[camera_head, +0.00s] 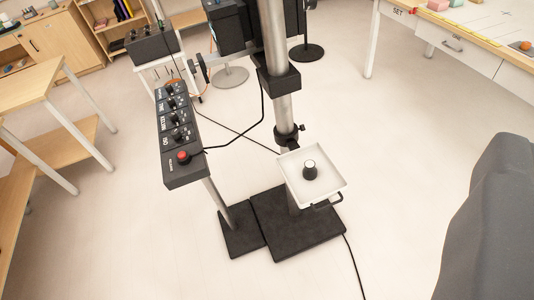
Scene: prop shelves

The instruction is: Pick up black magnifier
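A small black cylinder with a pale round top (310,170) stands upright in a square white tray (332,192). It may be the black magnifier, a loupe seen from above, but it is too small to be sure. The tray is fixed low on a metal post (284,112) and has a dark handle at its front. No gripper fingers can be made out. A large dark grey shape at the right edge seems to be part of my own body, well apart from the tray.
A black control box (180,135) with knobs and a red button stands left of the post. Black base plates (290,228) and cables lie on the floor. Wooden tables (30,90) are at left, a white-fronted table (465,50) at upper right. Pale floor is clear between.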

